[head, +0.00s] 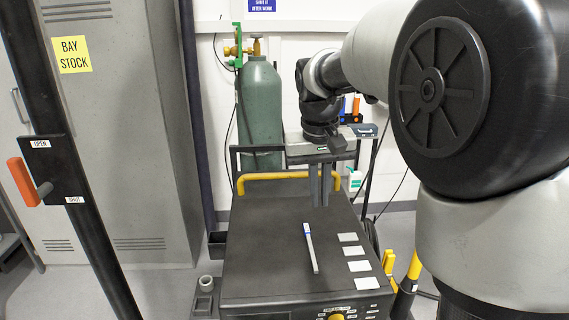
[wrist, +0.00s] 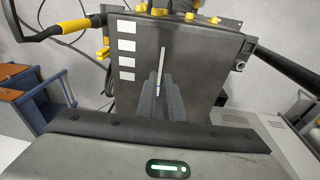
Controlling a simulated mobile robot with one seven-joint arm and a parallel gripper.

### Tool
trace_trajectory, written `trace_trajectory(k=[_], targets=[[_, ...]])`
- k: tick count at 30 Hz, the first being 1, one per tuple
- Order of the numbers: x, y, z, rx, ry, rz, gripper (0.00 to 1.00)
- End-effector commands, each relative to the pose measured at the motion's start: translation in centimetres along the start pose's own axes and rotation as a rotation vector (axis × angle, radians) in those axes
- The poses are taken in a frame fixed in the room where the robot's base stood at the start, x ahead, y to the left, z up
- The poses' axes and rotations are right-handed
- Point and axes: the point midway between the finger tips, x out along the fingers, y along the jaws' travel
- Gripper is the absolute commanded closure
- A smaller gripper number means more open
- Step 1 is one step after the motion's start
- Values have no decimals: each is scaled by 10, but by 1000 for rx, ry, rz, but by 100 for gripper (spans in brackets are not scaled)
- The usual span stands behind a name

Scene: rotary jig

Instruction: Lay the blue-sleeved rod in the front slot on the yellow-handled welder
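The rod (head: 312,250) lies on the dark top of the yellow-handled welder (head: 265,245), pointing front to back. It is pale, with a blue sleeve near its rear end (head: 307,229). Several white patches (head: 358,266) form a row to its right; the frontmost (head: 366,283) is nearest the front edge. I cannot make out any slot recess. My gripper (head: 320,203) points down near the yellow handle (head: 285,176), behind the rod. In the wrist view its fingers (wrist: 160,78) are apart and empty, with the rod (wrist: 163,58) seen between them, lower down.
A green gas cylinder (head: 259,112) stands behind the welder. At left is a dark post with an orange-handled lever (head: 24,181) marked open and shut. Yellow-handled tools (head: 413,268) stick up along the welder's right side. The welder top is otherwise clear.

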Motion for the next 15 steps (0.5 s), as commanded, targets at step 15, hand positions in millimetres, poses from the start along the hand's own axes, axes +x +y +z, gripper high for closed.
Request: trace_trajectory(k=[15], targets=[[85, -32, -79, -27, -142, 120, 92]])
